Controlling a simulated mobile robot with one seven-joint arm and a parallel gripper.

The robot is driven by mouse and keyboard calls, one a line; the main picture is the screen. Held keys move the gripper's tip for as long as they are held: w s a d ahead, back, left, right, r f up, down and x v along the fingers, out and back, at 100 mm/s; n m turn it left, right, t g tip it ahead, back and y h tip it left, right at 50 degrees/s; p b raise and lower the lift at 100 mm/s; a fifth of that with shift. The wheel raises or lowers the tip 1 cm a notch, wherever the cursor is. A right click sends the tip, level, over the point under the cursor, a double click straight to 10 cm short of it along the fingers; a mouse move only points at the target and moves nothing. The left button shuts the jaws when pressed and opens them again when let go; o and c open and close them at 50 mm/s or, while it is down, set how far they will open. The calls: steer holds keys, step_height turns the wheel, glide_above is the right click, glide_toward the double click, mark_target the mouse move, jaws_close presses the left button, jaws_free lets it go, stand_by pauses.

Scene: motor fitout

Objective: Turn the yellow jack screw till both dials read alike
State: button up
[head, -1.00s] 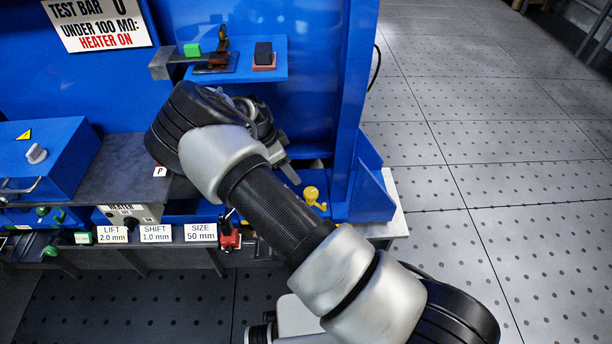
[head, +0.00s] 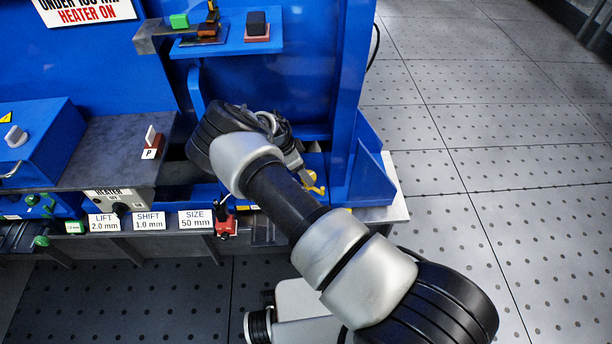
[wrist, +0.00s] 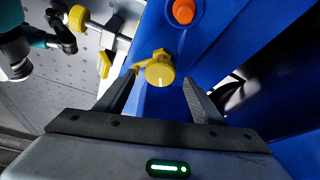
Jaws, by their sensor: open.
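A yellow knob with a side lever, which looks like the jack screw (wrist: 160,72), shows in the wrist view with a pale mark on its face. It sits against a blue panel. My gripper (wrist: 160,80) is open, with one finger on each side of the knob; I cannot tell whether either touches it. In the head view, my gripper (head: 292,152) is low in the right bay of the blue bench, and a yellow part (head: 316,187) shows just beside it, mostly hidden. I cannot make out either dial's reading.
An orange knob (wrist: 183,11) is just beyond the yellow knob. A blue shelf (head: 232,42) with small blocks stands above my gripper. A red clamp (head: 225,222) is at the front edge.

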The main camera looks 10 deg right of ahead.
steer(key=shift+x, duration=1.2)
steer(key=c, duration=1.1)
steer(key=shift+o, duration=0.2)
steer(key=shift+r+n, duration=0.1)
steer(key=shift+n, duration=0.3)
